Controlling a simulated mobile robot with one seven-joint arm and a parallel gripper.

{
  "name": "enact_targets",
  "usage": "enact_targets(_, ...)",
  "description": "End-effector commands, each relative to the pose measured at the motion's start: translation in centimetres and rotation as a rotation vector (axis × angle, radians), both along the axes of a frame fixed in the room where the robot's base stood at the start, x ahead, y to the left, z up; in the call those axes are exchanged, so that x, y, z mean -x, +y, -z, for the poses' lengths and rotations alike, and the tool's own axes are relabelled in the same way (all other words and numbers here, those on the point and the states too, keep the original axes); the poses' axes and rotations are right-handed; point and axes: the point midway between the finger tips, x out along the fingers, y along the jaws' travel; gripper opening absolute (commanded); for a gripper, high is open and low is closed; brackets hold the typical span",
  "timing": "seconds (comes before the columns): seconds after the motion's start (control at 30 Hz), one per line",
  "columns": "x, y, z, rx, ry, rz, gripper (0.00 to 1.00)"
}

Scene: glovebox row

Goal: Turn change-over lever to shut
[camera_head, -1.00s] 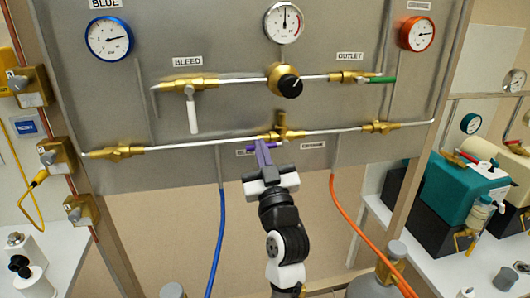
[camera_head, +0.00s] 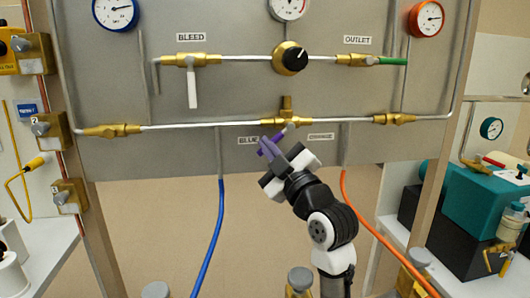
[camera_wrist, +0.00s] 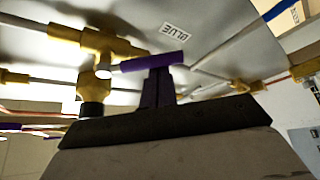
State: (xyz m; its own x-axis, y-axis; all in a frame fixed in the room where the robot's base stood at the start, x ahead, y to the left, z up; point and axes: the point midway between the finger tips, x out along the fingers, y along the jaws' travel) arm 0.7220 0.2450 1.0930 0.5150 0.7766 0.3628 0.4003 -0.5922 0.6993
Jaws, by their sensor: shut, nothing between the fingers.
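The change-over lever (camera_head: 278,136) is a short handle with a purple sleeve on a pale stem. It runs down and left from the brass change-over valve (camera_head: 286,119) toward the BLUE label (camera_head: 248,140). The wrist view shows the purple lever (camera_wrist: 150,63) beside the brass valve (camera_wrist: 98,42). My gripper (camera_head: 266,149) has purple fingers, shut with nothing between them. Its fingertips lie just below the lever, close against it; I cannot tell whether they touch. In the wrist view the fingers (camera_wrist: 158,88) rise to the lever and overlap it.
A blue hose (camera_head: 216,225) and an orange hose (camera_head: 358,222) hang below the panel (camera_head: 180,105), either side of my arm. The white bleed handle (camera_head: 192,88) and black regulator knob (camera_head: 291,57) are above. Grey-topped cylinders stand at the bottom. Equipment stands on side benches.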

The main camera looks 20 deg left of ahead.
Motion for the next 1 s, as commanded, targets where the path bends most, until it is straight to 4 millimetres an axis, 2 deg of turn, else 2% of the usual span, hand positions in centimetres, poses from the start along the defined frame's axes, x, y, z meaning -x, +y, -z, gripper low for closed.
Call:
enact_targets(0.03, -0.2, -0.4, 0.9, 0.039, -0.027, 0.005, 0.00)
enact_targets(0.1, -0.4, -0.6, 1.1, 0.094, -0.065, 0.005, 0.00)
enact_targets(0.7, -1.8, -2.7, 2.2, 0.519, -0.351, 0.001, 0.00)
enact_targets(1.0, -2.2, -3.3, 2.5, 0.553, -0.374, 0.000, 0.00)
